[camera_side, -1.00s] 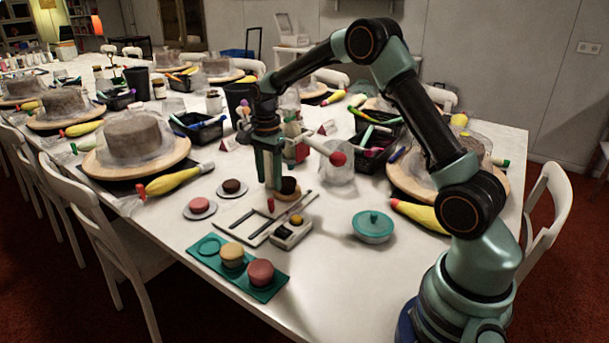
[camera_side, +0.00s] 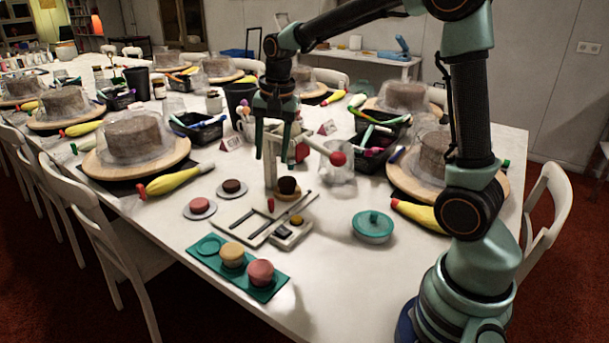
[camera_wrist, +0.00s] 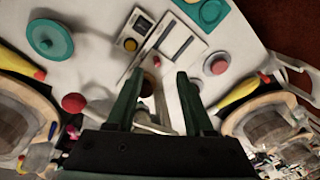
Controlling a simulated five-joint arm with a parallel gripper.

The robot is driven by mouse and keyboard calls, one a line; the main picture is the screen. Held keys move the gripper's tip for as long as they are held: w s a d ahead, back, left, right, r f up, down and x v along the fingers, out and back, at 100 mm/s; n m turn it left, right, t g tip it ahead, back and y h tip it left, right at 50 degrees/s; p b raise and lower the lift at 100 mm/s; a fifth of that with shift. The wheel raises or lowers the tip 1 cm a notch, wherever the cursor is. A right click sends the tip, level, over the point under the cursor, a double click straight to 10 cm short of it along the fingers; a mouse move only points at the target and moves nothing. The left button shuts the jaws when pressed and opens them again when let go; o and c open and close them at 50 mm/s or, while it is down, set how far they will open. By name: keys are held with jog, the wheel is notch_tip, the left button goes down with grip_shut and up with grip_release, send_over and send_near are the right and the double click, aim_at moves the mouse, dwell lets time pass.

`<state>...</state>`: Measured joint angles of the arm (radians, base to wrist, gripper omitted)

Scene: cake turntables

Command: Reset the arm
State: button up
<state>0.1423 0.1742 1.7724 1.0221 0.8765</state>
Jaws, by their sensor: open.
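My gripper (camera_side: 275,158) is open and empty, its two green fingers pointing down. In the side view it hangs above the table, just behind and above a white stand (camera_side: 270,180) and a dark brown cupcake-like piece (camera_side: 287,186). In the wrist view the open fingers (camera_wrist: 160,85) point toward the white device (camera_wrist: 165,38), with a clear gap between them. The brown piece is partly hidden between the fingers in that view.
A green tray (camera_side: 215,262) with a yellow and a pink macaron lies at the front. A teal lidded dish (camera_side: 373,226) stands to the right. Small plates with a pink (camera_side: 200,206) and a brown macaron (camera_side: 232,187) are at left. Cakes and dark baskets (camera_side: 198,132) stand behind.

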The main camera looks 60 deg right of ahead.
jog(key=s+a+r+n+t, duration=0.1)
jog(key=s+a+n, duration=0.2)
jog(key=s+n, duration=0.2)
jog(key=s+a+r+n+t, duration=0.2)
jog(key=s+n, duration=0.4)
jog(key=s, duration=0.3)
jog(key=shift+s+a+r+n+t, duration=0.25)
jog(key=shift+s+a+n+t, duration=0.05)
jog(key=shift+a, duration=0.3)
